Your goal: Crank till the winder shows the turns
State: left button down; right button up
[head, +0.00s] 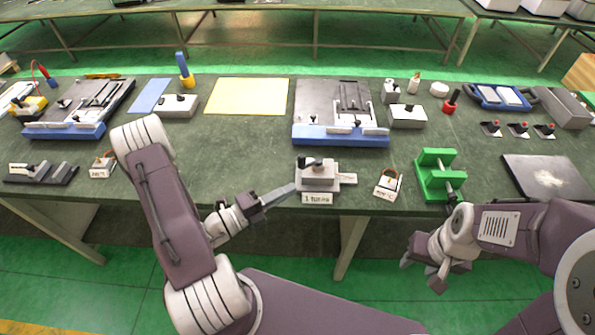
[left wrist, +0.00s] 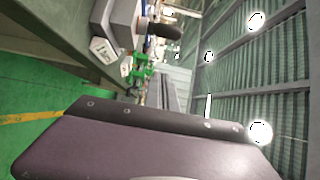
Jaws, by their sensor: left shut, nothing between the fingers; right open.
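The winder (head: 318,176) is a small grey box at the table's front edge, with a dark crank knob (head: 311,162) on top and a pale bar out to its right. A white label (head: 317,199) on its front reads "turns"; its digit is too small to read surely. In the left wrist view the winder (left wrist: 122,16), its label (left wrist: 103,50) and the dark knob (left wrist: 168,31) show at the top. My left gripper (head: 293,188) is shut and empty, its tips close to the winder's left side; contact cannot be told. My right gripper (head: 423,272) is open and empty in front of the table.
A small labelled block (head: 388,183) and a green stand (head: 440,174) are right of the winder. A blue-edged fixture (head: 340,135) stands behind it. A dark board (head: 545,178) lies at the right. The front strip left of the winder is mostly clear.

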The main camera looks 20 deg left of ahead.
pick_arm(q)
jog(key=w, duration=0.7)
jog(key=shift+d+b, duration=0.35)
jog(key=shift+b, duration=0.05)
jog(key=shift+w, duration=0.1)
jog(key=shift+a+h, duration=0.15)
jog(key=shift+h, duration=0.15)
jog(key=shift+w+a+m+g, duration=0.1)
jog(key=shift+a+m+g, duration=0.1)
jog(key=shift+m+g, duration=0.2)
jog(key=shift+h+p, duration=0.3)
jog(key=shift+p, duration=0.05)
